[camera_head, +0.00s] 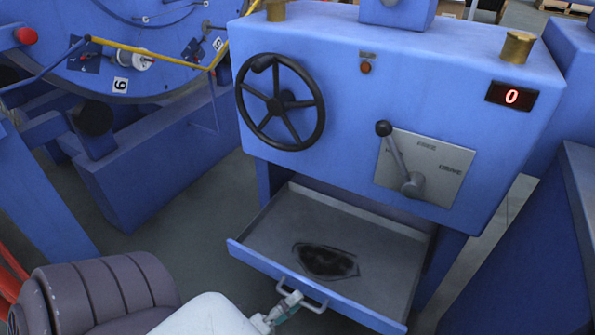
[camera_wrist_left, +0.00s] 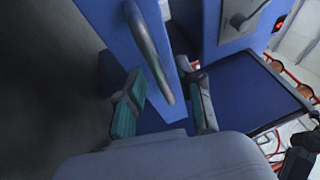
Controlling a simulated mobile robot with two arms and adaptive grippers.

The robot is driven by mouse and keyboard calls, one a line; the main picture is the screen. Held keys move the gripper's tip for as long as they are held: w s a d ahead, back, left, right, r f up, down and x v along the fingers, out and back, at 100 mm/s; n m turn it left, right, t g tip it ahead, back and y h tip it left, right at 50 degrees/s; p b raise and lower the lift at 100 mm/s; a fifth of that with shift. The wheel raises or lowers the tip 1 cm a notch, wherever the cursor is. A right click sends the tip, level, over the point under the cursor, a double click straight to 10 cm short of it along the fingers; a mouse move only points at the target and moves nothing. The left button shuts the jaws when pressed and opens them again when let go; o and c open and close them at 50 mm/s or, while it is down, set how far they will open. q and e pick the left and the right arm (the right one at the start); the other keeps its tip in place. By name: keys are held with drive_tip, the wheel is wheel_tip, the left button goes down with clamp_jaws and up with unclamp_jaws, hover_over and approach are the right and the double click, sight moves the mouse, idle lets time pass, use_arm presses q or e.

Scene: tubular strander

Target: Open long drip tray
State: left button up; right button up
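The long drip tray (camera_head: 379,258) is drawn out from under the blue machine housing, and its grey inside shows. A dark stain lies on its floor. Its blue front panel (camera_head: 370,312) carries a light metal bar handle (camera_head: 318,303). My left gripper (camera_head: 285,304) is at the left part of this handle. In the left wrist view, the handle (camera_wrist_left: 152,55) runs between the two spread fingers of my left gripper (camera_wrist_left: 165,106), with gaps visible beside it.
Above the tray are a black handwheel (camera_head: 281,102), a lever (camera_head: 398,160) on a grey plate, and a red display (camera_head: 511,96) reading 0. Blue machine frames stand left and right. Grey floor shows left of the tray.

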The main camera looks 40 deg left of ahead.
use_arm(q)
drive_tip(key=v, duration=1)
drive_tip(key=shift+s, duration=0.4)
